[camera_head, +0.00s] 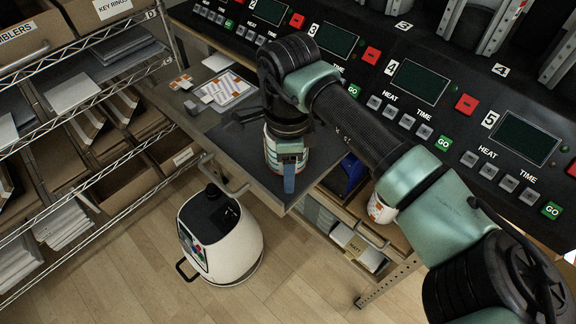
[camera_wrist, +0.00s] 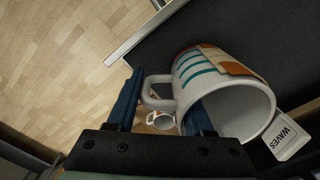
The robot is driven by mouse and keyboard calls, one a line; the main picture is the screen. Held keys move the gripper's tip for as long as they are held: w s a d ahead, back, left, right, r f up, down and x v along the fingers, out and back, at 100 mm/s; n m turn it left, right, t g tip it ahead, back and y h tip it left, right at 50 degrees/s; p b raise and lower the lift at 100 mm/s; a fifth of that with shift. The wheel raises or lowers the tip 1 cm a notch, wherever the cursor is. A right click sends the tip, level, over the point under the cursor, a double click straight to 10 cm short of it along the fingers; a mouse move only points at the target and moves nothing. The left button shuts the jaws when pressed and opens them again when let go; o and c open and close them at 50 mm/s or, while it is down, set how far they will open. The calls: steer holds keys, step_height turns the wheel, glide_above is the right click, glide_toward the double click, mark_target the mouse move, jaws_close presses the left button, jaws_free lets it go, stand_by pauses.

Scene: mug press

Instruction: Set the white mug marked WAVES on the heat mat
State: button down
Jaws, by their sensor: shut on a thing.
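The white mug (camera_head: 272,155) with teal stripes and orange patches is at my gripper (camera_head: 289,168), over the front corner of the dark heat mat (camera_head: 235,145). In the wrist view the mug (camera_wrist: 215,85) has its open mouth toward the camera and its handle to the left. My gripper's blue fingers (camera_wrist: 163,108) stand either side of the handle, the right one overlapping the mug wall; it is shut on the mug. A white tag reading WAVES (camera_wrist: 287,138) is beside the rim. Whether the mug's base touches the mat is hidden.
A second mug (camera_head: 381,208) sits lower, under the bench edge. The press control panel (camera_head: 420,85) runs behind. Printed sheets (camera_head: 226,90) lie left on the bench. A wire shelf (camera_head: 80,110) and white canister (camera_head: 220,240) stand at left.

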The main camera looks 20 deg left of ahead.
steer(key=shift+f, duration=0.1)
steer(key=shift+c, duration=1.4)
jaws_free()
step_height(320, 180, up, 12)
steer(key=shift+r+b, duration=0.1)
steer(key=shift+b, duration=0.65)
steer(key=shift+r, duration=0.1)
